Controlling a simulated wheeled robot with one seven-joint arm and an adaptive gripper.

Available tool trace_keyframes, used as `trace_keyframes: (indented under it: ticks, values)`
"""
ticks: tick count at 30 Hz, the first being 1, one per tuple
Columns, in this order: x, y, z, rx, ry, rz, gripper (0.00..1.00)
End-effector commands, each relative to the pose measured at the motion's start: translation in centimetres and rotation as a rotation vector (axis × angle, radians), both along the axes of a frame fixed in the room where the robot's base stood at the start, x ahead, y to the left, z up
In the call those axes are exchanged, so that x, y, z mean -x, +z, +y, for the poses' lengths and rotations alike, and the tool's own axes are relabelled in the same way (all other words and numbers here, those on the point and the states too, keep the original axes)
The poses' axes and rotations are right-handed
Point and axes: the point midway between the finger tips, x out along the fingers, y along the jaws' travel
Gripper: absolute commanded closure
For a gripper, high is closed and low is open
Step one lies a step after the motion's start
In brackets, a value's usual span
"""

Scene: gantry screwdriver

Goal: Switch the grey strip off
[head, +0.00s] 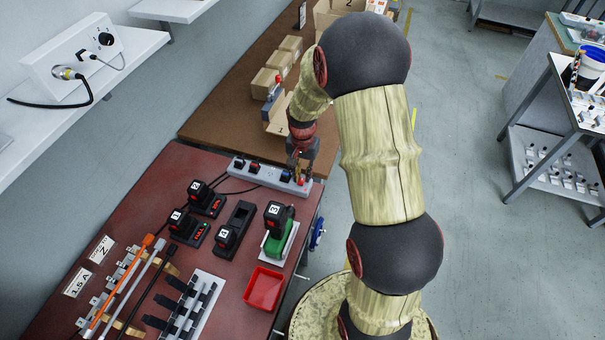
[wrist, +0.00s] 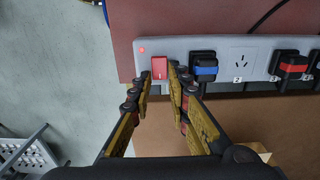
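The grey power strip (head: 262,172) lies along the far edge of the red table in the head view. In the wrist view the strip (wrist: 225,50) runs across the top, with a red rocker switch (wrist: 159,67) at its left end and a small glowing red lamp (wrist: 142,49) beside it. My gripper (head: 299,168) is over the switch end of the strip. In the wrist view the gripper (wrist: 160,72) shows a gap between its fingertips, with nothing held. The switch appears between the tips; I cannot tell whether they touch it.
Cardboard boxes (head: 265,82) stand on the brown table behind. Numbered chargers, a green device (head: 278,238) and a red tray (head: 264,289) occupy the red table.

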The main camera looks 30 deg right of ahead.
Motion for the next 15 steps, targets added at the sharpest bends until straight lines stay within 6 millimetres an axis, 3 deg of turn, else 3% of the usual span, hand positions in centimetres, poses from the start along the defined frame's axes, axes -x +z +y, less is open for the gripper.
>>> trace_keyframes:
  ticks: [8, 15]
  values:
    - [-0.01, 0.02, 0.0, 0.0, 0.0, 0.0, 1.0]
    - [-0.01, 0.02, 0.01, 0.001, 0.0, -0.001, 1.0]
